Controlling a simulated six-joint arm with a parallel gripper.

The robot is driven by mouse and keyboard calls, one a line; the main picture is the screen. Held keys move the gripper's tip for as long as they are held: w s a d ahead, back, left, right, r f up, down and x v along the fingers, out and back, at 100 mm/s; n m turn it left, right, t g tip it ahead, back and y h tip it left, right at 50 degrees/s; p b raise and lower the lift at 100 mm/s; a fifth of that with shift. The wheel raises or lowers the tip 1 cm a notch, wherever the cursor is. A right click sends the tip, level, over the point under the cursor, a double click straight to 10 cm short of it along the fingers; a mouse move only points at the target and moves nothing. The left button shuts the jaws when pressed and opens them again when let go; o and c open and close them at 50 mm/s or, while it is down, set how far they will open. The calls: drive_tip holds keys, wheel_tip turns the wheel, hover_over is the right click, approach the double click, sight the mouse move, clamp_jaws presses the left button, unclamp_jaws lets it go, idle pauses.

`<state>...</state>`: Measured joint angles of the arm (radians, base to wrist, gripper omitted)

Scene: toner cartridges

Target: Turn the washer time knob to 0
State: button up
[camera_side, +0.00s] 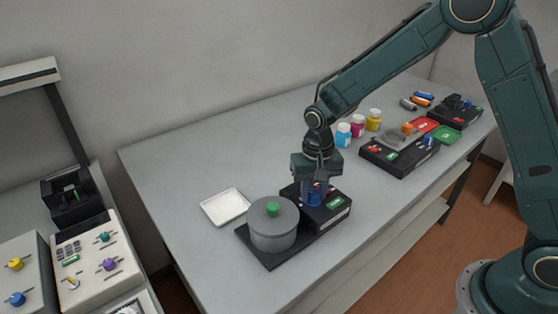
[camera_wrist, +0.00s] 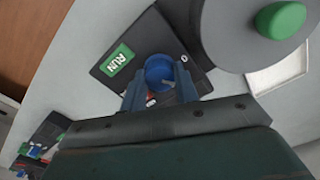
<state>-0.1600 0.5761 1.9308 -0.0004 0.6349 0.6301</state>
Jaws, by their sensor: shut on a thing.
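The washer is a black base with a round grey drum (camera_side: 273,228) topped by a green knob (camera_side: 272,209), and a raised black control box (camera_side: 338,213) beside it. A blue knob (camera_side: 314,196) stands on the box; it also shows in the wrist view (camera_wrist: 159,71). My gripper (camera_side: 314,184) points down over the box. In the wrist view its two fingers (camera_wrist: 160,86) are shut on the blue knob, one on each side. A green RUN button (camera_wrist: 117,59) is beside the knob. A small white mark shows near the right finger; the knob's setting is not readable.
A white tray (camera_side: 225,207) lies behind the drum. Bottles (camera_side: 357,126) and another black device (camera_side: 399,155) stand farther right on the grey table. A separate panel with coloured knobs (camera_side: 95,265) is at left. The table's left part is clear.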

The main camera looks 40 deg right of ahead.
drive_tip(key=shift+n, duration=0.4)
drive_tip(key=n, duration=0.3)
drive_tip(key=shift+n, duration=2.1)
drive_tip(key=o, duration=0.7)
drive_tip(key=shift+r, duration=0.15)
